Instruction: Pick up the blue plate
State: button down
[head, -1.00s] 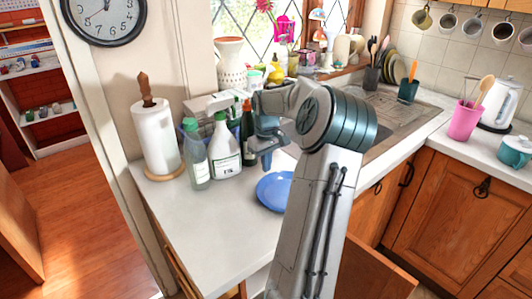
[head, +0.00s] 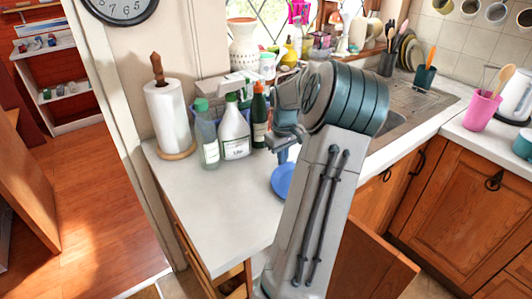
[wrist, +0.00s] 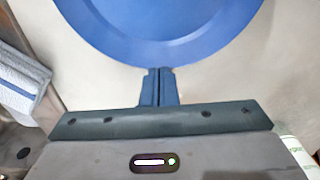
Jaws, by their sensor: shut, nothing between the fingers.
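The blue plate (head: 283,181) lies flat on the white counter (head: 216,207) in the head view, its right part hidden behind my arm. In the wrist view the plate (wrist: 160,28) fills the top middle, cut off by the frame's edge. My gripper (wrist: 160,72) is shut and empty, its fingertips just short of the plate's near rim in the picture. The height between fingertips and plate is hard to tell. In the head view my gripper (head: 283,154) shows only partly, above the plate and beside the bottles.
A clear green-capped bottle (head: 207,138), a white spray bottle (head: 235,130) and a dark bottle (head: 259,118) stand close to the gripper's left. A paper towel roll (head: 168,120) stands farther left. The sink (head: 392,124) is to the right. The counter's front left is clear.

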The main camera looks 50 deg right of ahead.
jog(key=s, duration=0.5)
jog(key=shift+a+p, duration=0.15)
jog(key=shift+p, duration=0.15)
jog(key=shift+s+a, duration=0.2)
jog(key=shift+s, duration=0.05)
